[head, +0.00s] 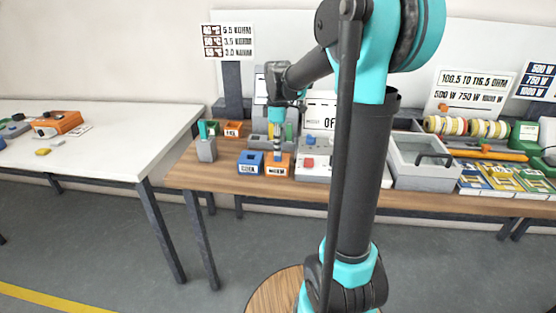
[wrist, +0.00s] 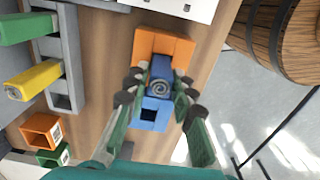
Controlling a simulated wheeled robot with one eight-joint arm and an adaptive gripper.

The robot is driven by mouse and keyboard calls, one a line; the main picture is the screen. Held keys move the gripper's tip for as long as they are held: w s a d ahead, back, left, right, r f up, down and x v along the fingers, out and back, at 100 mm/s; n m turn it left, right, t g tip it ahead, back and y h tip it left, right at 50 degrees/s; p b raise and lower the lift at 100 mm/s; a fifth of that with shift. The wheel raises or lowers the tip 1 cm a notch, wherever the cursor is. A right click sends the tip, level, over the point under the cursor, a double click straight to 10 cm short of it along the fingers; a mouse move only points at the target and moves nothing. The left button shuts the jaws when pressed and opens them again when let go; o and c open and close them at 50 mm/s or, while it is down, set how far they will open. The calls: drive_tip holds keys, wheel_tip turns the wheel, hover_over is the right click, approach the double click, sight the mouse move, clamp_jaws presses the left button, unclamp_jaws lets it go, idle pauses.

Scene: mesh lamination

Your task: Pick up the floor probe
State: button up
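A blue probe with a pale spiral on its end (wrist: 160,88) stands between the fingers of my gripper (wrist: 160,80) in the wrist view. I cannot tell for sure that this is the floor probe. Its far end is over or in the orange labelled block (wrist: 176,44). The fingers are close on both sides of the probe; whether they touch it is unclear. In the head view my gripper (head: 277,124) points down above the orange block (head: 278,168), with a thin upright piece below it. The blue labelled block (head: 250,168) is just left of the orange one.
A green handle (wrist: 25,28) and a yellow handle (wrist: 32,82) stand in a grey rack at left in the wrist view. A grey holder (head: 206,152) with a green piece is left of the blocks. A grey tray (head: 425,178) stands right of my arm.

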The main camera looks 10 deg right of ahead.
clamp_jaws()
drive_tip(key=shift+r, duration=0.1)
